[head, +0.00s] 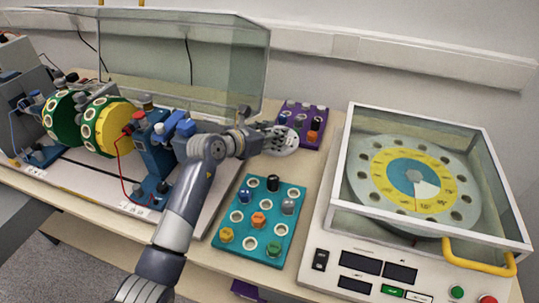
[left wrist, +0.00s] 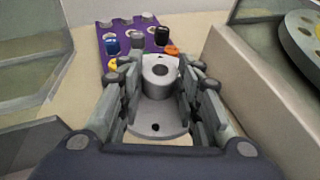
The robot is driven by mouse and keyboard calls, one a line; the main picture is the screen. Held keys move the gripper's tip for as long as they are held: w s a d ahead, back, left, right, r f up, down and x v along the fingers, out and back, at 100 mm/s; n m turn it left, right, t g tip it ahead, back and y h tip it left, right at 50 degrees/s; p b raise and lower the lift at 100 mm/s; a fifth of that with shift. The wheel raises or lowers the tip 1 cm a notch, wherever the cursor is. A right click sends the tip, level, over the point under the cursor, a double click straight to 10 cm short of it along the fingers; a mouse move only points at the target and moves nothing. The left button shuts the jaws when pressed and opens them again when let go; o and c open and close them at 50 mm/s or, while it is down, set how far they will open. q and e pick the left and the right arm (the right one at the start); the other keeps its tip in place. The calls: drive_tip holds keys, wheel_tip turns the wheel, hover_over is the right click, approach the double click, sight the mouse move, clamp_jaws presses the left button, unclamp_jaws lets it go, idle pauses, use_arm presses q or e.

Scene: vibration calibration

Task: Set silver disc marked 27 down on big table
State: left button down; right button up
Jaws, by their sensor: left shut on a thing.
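In the left wrist view the disc (left wrist: 157,124) sits between the two fingers (left wrist: 160,95), with a round raised hub and small holes. Its number cannot be read. The big table (head: 312,167) is pale wood; bare tabletop shows between the teal tray and the white machine. I cannot tell the exact height of the disc above the table. My right gripper is in neither view.
A purple tray (head: 313,133) with small weights lies at the back. A teal tray (head: 262,187) with coloured weights lies in front. A white machine (head: 333,215) with a clear cover and dial stands right. A rig with green-and-yellow wheels (head: 108,126) and a clear hood (head: 190,65) stands left.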

use_arm(q)
wheel_tip(320, 180, down, 5)
wheel_tip(320, 180, down, 3)
drive_tip(key=shift+f, duration=0.1)
drive_tip(key=shift+w+f, duration=0.1)
drive_tip(key=shift+f, duration=0.25)
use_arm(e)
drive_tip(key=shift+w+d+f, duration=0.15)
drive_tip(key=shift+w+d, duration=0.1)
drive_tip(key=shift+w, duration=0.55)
use_arm(q)
drive_tip(key=shift+f+b, duration=0.1)
drive_tip(key=shift+b, duration=0.2)
drive_tip(key=c, duration=1.5)
unclamp_jaws()
drive_tip(key=shift+f, duration=0.2)
drive_tip(key=shift+o, duration=0.4)
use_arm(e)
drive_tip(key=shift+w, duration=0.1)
use_arm(q)
drive_tip(key=shift+r, duration=0.1)
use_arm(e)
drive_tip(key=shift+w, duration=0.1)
